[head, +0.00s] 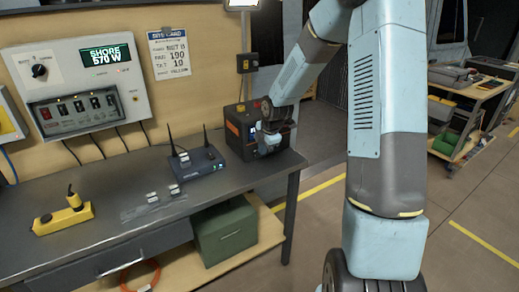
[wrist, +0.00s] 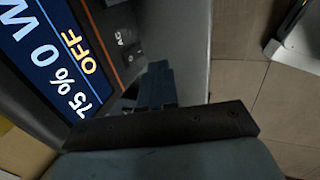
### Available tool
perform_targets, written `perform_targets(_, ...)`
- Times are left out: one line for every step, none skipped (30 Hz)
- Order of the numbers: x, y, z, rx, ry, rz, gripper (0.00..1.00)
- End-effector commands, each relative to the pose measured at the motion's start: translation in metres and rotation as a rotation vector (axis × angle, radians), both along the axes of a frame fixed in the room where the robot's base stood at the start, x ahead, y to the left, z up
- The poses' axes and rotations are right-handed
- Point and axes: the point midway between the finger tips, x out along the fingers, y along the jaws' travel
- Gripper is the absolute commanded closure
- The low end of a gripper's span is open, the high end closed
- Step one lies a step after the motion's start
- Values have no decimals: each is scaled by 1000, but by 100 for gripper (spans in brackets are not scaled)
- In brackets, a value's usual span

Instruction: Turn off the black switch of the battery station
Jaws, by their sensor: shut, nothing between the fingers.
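The battery station (head: 236,125), a dark box with orange trim, stands at the right end of the workbench. In the wrist view its lit screen (wrist: 45,45) reads "75 %", "0 W" and an orange "OFF". In the head view my gripper (head: 268,142) is at the station's front right side.
On the workbench (head: 110,215) are a blue router (head: 200,160) with two antennas and a yellow power strip (head: 62,215). A wall panel (head: 78,85) reads "SHORE 570 W". A green box (head: 225,230) is on the shelf below. The floor to the right is open, with a cart (head: 470,100) beyond.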

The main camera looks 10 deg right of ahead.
Motion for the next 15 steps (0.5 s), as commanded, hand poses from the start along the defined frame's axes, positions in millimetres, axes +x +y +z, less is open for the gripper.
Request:
perform_targets(0, -2, 12, -1, -8, -3, 100)
perform_targets(-1, -2, 17, -1, -7, -2, 100)
perform_targets(-2, -1, 23, -1, -6, 0, 100)
perform_targets(-3, -1, 29, -1, -7, 1, 100)
perform_targets(-4, -1, 34, -1, -7, 3, 100)
perform_targets(-5, 0, 40, -2, -6, 3, 100)
perform_targets(-6, 0, 45, -1, -7, 3, 100)
perform_targets(-7, 0, 50, -2, -6, 3, 100)
perform_targets(-8, 0, 56, -1, -6, 5, 100)
perform_targets(-9, 0, 61, -1, -7, 6, 100)
perform_targets(-10, 0, 65, -2, -6, 6, 100)
perform_targets(-11, 0, 70, -2, -6, 6, 100)
perform_targets(-11, 0, 73, -1, -6, 5, 100)
perform_targets(-12, 0, 76, -1, -6, 6, 100)
perform_targets(-12, 0, 80, -2, -5, 7, 100)
